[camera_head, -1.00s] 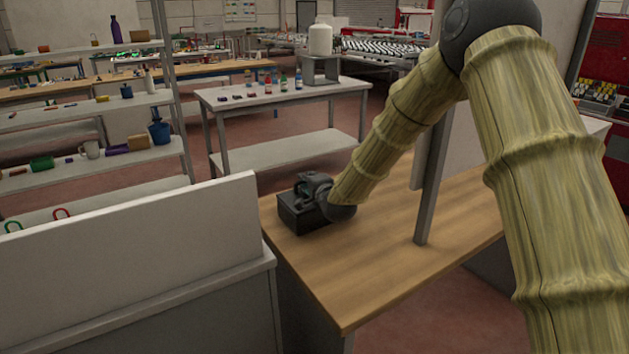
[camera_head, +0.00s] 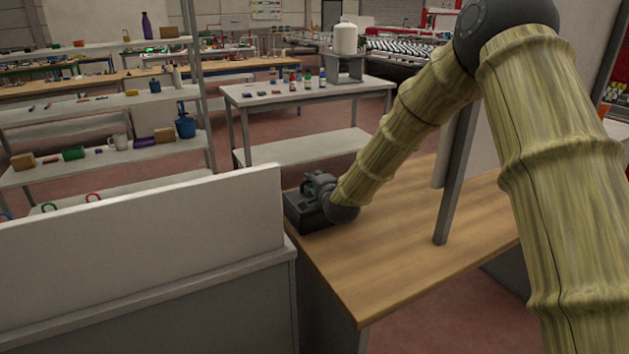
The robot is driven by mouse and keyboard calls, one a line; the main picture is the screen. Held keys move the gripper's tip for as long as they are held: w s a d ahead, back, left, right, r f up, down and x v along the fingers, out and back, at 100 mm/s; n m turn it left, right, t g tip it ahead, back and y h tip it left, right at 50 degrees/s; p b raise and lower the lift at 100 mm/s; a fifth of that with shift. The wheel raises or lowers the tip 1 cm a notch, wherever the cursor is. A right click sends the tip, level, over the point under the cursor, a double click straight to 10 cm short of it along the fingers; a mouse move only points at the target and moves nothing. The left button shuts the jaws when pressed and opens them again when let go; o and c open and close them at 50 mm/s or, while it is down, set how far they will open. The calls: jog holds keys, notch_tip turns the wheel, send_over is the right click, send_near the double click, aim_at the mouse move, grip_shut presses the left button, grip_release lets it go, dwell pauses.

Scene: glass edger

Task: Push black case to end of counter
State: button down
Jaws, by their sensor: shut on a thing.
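The black case (camera_head: 303,217) sits on the wooden counter (camera_head: 400,255), at the counter's left edge, close to the right end of a white panel. My gripper (camera_head: 318,187) is at the case, against its top and right side. The fingers are dark like the case and small in view, so their exact hold is hard to see. My yellow-green arm reaches down to it from the upper right. Part of the case is hidden behind the gripper and wrist.
A grey post (camera_head: 455,180) rises from the counter right of my forearm. A low white panel (camera_head: 150,250) borders the counter on the left. A white table (camera_head: 305,95) with bottles and a shelf rack (camera_head: 100,165) stand behind. The counter's front part is clear.

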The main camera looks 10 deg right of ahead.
jog(key=c, duration=1.4)
grip_release()
jog(key=shift+d, duration=0.15)
jog(key=shift+c, duration=0.2)
jog(key=shift+s, duration=0.2)
jog(key=shift+s, duration=0.25)
jog(key=v, duration=1.1)
jog(key=shift+d+r, duration=0.1)
jog(key=shift+r, duration=0.05)
